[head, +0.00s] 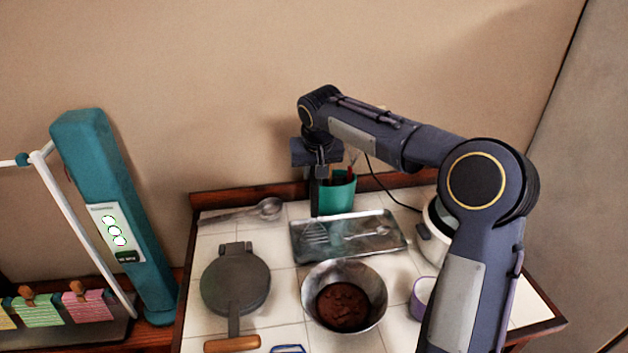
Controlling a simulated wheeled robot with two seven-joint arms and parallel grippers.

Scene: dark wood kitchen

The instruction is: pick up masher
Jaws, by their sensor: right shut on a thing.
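My right gripper (317,200) points down over the back edge of the metal tray, just left of the green cup. It is shut on what looks like the masher (316,235), whose slotted metal head shows right below the fingers, over the left part of the tray (365,250). The fingers hide the grip itself, and I cannot tell whether the head touches the tray. My left gripper is not in view.
A green cup (337,196) with utensils stands beside my right gripper. A ladle (268,208), a dark round pan (235,283), a metal bowl (374,283) with brown contents and a white pot (431,246) share the tiled table. A teal post (110,190) stands at left.

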